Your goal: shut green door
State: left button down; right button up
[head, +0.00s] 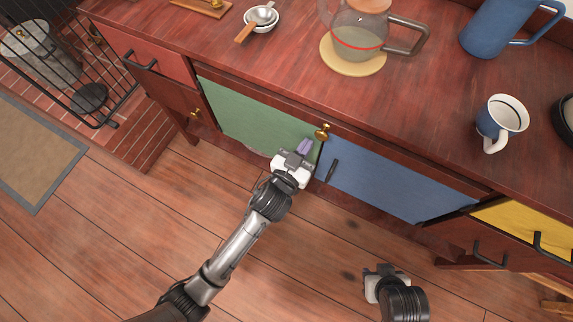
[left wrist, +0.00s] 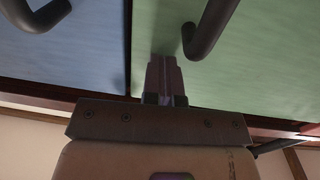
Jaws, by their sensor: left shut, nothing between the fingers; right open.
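The green door (head: 250,118) is in the cabinet front below the red-brown counter, left of the blue door (head: 385,180). It looks about level with the blue door, with a narrow dark gap between them in the left wrist view. My left gripper (head: 303,147) is shut and empty, its fingertips at the green door's edge near the blue door. In the left wrist view its fingers (left wrist: 165,78) point at the green panel (left wrist: 255,60), beside a dark handle (left wrist: 210,28). Contact is hard to tell. My right gripper (head: 381,272) is open and low over the floor, away from the doors.
A brass knob (head: 322,131) sits above my left gripper. The counter holds a glass pot (head: 358,38), a mug (head: 501,119) and a blue pitcher (head: 497,28). A red drawer (head: 148,52) is at left, a yellow one (head: 520,225) at right. The floor in front is clear.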

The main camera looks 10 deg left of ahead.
pick_arm(q)
jog(key=p+v, duration=0.4)
jog(key=v, duration=1)
jog(key=shift+d, duration=0.35)
pick_arm(e)
jog(key=r, duration=0.4)
jog(key=shift+w+a+r, duration=0.2)
jog(key=shift+w, duration=0.15)
pick_arm(q)
jog(key=s+a+f+g+y, duration=0.5)
jog(key=a+f+g, duration=0.2)
jog(key=f+g, duration=0.15)
jog(key=s+a+r+n+g+y+p, duration=0.15)
jog(key=s+a+r+g+p, duration=0.35)
jog(key=s+a+r+p, duration=0.55)
notch_tip(320, 180, up, 39)
jog(key=w+p, duration=0.1)
jog(key=p, duration=3.5)
jog(key=shift+w+d+n, duration=0.25)
jog(key=shift+d+n, duration=0.1)
jog(key=shift+n, duration=0.1)
pick_arm(e)
notch_tip(320, 180, up, 47)
pick_arm(q)
jog(key=shift+f, duration=0.1)
